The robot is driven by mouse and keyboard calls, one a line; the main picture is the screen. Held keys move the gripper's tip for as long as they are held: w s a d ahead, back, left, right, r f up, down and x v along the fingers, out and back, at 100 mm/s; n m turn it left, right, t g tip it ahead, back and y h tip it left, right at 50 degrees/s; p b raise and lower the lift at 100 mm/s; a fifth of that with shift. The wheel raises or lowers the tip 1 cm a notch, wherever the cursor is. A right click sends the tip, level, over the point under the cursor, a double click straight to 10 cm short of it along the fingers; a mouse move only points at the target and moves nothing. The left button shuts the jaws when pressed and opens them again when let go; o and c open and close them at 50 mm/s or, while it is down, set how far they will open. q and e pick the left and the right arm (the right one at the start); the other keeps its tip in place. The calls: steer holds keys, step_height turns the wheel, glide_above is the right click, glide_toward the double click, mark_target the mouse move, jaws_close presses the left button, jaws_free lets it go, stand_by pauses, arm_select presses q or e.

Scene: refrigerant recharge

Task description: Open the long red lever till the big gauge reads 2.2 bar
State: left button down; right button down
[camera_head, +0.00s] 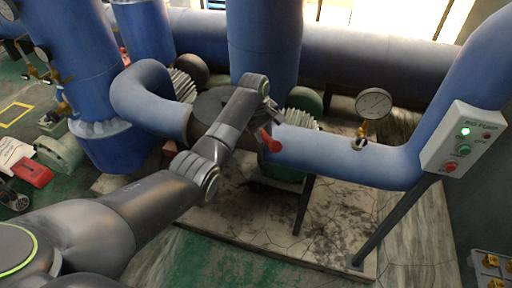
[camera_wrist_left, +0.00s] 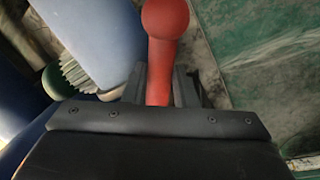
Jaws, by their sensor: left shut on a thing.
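The red lever (camera_head: 270,141) shows in the head view beside the blue horizontal pipe, at the end of my left arm. In the left wrist view the red lever (camera_wrist_left: 163,45) has a round knob and runs down between my fingers. My left gripper (camera_wrist_left: 160,88) is shut on it below the knob. In the head view my left gripper (camera_head: 266,112) is partly hidden by its own wrist. The big gauge (camera_head: 373,103) stands on the blue pipe to the right of the lever; its reading is too small to tell. My right gripper is out of view.
A control box (camera_head: 463,139) with a lit green lamp and buttons stands at the right. A blue pipe (camera_head: 335,158) runs from the lever toward it. Large blue pipes (camera_head: 264,45) rise behind. Smaller gauges (camera_head: 42,53) sit at the far left.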

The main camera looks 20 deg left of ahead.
arm_select(q)
steer(key=shift+w+d+n, duration=0.5)
steer(key=shift+w, duration=0.25)
steer(key=shift+w+d+b, duration=0.15)
steer(key=shift+w+b, duration=0.1)
steer(key=shift+b, duration=0.05)
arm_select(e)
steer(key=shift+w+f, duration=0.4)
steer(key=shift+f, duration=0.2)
arm_select(q)
steer(key=c, duration=1.2)
jaws_free()
steer(key=shift+o, duration=0.2)
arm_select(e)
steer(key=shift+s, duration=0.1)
